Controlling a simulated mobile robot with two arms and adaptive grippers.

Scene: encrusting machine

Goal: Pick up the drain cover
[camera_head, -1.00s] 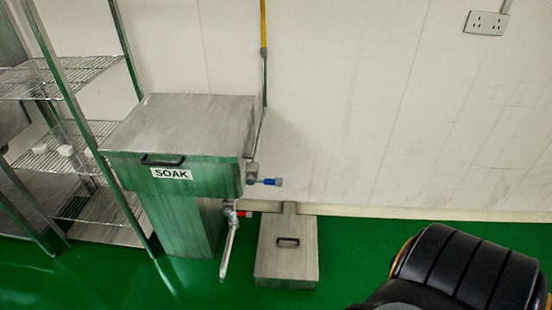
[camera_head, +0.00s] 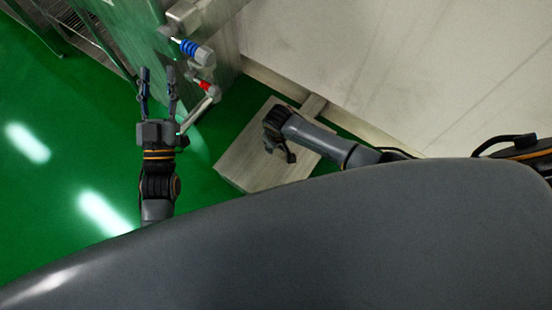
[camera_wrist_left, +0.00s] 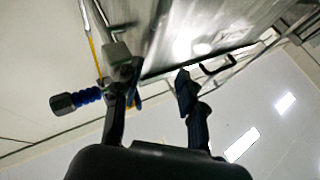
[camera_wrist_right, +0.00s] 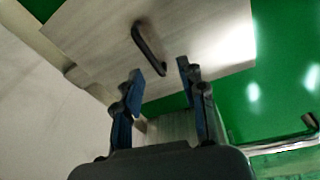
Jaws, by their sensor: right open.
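The drain cover (camera_head: 238,163) is a flat, pale grey metal box on the green floor by the wall. It also shows in the right wrist view (camera_wrist_right: 92,28), with its black handle (camera_wrist_right: 149,48) standing up from the top. My right gripper (camera_head: 280,153) is over the cover and hides the handle in the head view. In the right wrist view its fingers (camera_wrist_right: 160,80) are open and empty, with the handle ahead of them and apart from them. My left gripper (camera_head: 158,78) is open and empty, left of the cover near the soak tank's pipes.
The metal soak tank (camera_head: 125,35) stands left of the cover. A blue-handled valve (camera_head: 190,48) and a red-handled valve (camera_head: 205,85) stick out beside it. The wall (camera_head: 330,50) runs behind the cover. The green floor (camera_head: 60,200) at left is clear.

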